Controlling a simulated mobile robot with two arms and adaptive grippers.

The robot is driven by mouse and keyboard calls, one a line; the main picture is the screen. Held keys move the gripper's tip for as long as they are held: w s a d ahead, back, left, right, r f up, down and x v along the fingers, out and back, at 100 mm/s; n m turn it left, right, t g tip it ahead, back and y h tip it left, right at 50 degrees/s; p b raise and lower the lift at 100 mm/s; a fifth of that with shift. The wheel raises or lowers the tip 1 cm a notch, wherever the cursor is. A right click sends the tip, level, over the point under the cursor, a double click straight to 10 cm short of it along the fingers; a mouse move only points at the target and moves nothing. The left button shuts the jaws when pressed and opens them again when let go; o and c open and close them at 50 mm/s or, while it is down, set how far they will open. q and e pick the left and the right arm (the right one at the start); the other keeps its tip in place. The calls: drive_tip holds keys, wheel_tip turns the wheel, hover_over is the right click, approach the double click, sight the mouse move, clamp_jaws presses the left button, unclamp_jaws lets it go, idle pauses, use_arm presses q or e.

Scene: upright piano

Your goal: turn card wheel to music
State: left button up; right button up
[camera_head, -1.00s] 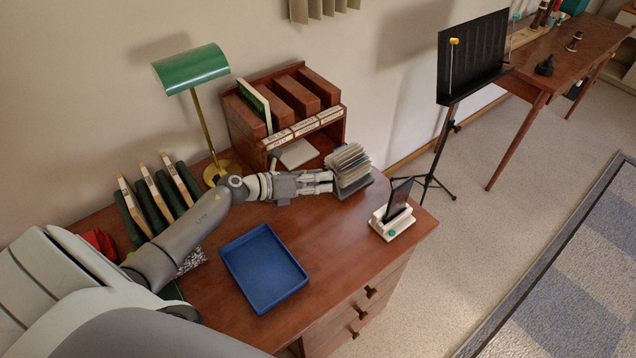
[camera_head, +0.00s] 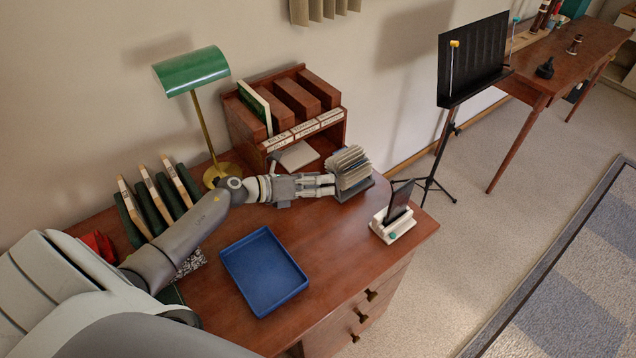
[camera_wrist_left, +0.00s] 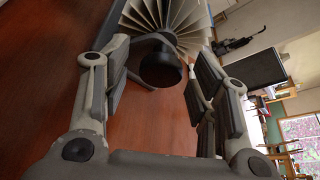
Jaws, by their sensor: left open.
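The card wheel (camera_head: 350,168), a fan of cream cards on a dark stand, sits on the brown desk toward its right part. My left gripper (camera_head: 328,184) is at the left side of the wheel, with its fingertips close to the cards. In the left wrist view the card wheel (camera_wrist_left: 170,22) fans out at the top, with a round dark knob (camera_wrist_left: 160,68) facing the camera. The fingers of my left gripper (camera_wrist_left: 155,85) are spread apart, one on each side of the knob. Whether they touch it I cannot tell. My right gripper does not show.
A blue tray (camera_head: 264,272) lies in front of the arm. A white holder with a dark device (camera_head: 394,222) stands at the desk's right edge. A wooden organizer (camera_head: 290,110) and a green lamp (camera_head: 192,70) stand behind. A music stand (camera_head: 470,62) is beyond the desk.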

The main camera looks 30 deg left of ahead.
use_arm(q)
drive_tip(key=v, duration=1.2)
drive_tip(key=shift+d, duration=0.1)
